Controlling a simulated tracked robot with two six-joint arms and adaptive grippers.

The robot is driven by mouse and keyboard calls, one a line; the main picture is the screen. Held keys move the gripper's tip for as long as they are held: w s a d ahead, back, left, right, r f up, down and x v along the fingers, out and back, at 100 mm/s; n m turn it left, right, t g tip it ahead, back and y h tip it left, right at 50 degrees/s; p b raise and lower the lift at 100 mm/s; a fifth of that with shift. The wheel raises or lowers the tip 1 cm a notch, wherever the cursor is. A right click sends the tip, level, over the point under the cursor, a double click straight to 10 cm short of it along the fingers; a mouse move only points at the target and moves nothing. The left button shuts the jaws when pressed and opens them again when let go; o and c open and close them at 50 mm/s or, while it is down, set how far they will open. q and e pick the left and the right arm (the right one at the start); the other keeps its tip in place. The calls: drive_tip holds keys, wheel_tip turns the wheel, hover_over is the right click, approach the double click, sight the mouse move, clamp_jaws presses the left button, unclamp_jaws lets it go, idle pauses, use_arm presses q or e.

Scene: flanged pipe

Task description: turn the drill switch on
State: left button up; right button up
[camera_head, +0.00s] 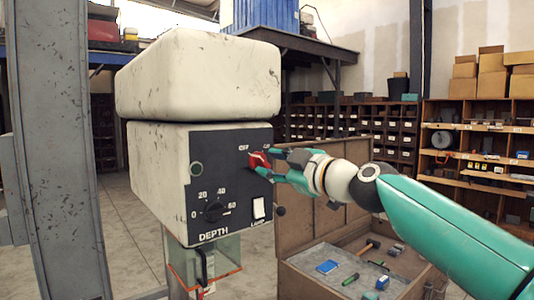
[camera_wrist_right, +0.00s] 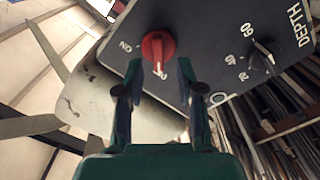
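The red drill switch (camera_head: 259,160) is a round knob on the dark front panel (camera_head: 232,190) of the white drill head. In the right wrist view the red knob (camera_wrist_right: 158,46) has a white pointer aimed at the partly hidden lower label, which looks like OFF. The ON label (camera_wrist_right: 125,46) is to its left. My right gripper (camera_head: 268,163) is at the knob. In the right wrist view my right gripper (camera_wrist_right: 160,65) has its fingers apart, tips at either side of the knob's lower edge, with gaps showing. My left gripper is not in view.
A grey post (camera_head: 62,150) stands at the left. An open wooden tool chest (camera_head: 335,228) lies below my right arm. Shelves line the back.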

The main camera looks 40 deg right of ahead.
sight(260, 162)
drive_tip(key=shift+w, duration=1.05)
clamp_jaws()
